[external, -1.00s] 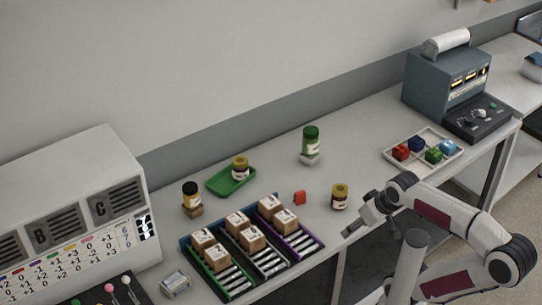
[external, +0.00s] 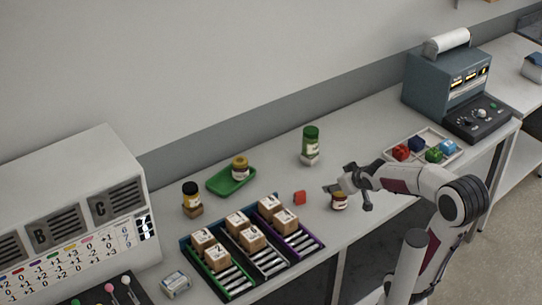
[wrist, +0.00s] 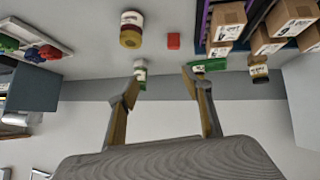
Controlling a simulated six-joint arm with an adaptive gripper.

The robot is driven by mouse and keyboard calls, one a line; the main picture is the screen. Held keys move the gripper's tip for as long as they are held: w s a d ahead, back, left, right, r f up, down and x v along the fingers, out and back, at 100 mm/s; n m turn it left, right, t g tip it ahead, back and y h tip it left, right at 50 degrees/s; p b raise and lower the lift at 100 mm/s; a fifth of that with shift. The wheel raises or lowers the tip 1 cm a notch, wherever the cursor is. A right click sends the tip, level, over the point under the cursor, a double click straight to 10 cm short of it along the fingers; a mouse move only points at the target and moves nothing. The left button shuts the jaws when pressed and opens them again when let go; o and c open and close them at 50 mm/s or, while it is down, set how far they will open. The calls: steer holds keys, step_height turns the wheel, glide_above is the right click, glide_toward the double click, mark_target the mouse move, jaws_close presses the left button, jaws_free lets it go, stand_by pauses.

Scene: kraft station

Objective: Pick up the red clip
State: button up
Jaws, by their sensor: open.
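The red clip (external: 299,198) is a small red block on the grey table, just right of the purple rail rack. It also shows in the wrist view (wrist: 173,41), beyond the fingertips and in the upper middle. My gripper (external: 334,188) is open and empty, to the right of the clip and above the table. In the wrist view its two fingers (wrist: 162,72) are spread wide with nothing between them touching. In the external view the gripper partly covers the top of a yellow-lidded jar (external: 340,202).
Left of the clip stands a rack with several cardboard boxes (external: 236,222). A green-lidded jar (external: 311,139) stands behind, a green tray (external: 222,182) holds another jar, and a dark-lidded jar (external: 190,191) stands farther left. A white tray (external: 396,166) with coloured blocks lies right.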

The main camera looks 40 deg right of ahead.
mark_target(302, 194)
steer(key=w+f+n+t+y, duration=0.1)
steer(key=w+f+t+y, duration=0.1)
steer(key=w+f, duration=0.2)
steer(key=w+d+f+n+t+y, duration=0.1)
steer(key=w+f, duration=0.4)
steer(key=w, duration=0.5)
steer(key=shift+f+t+y, duration=0.2)
steer(key=shift+t+y, duration=0.4)
steer(key=shift+y, duration=0.2)
steer(key=shift+f, duration=0.15)
steer(key=shift+f, duration=3.35)
steer(key=shift+x, duration=2.5)
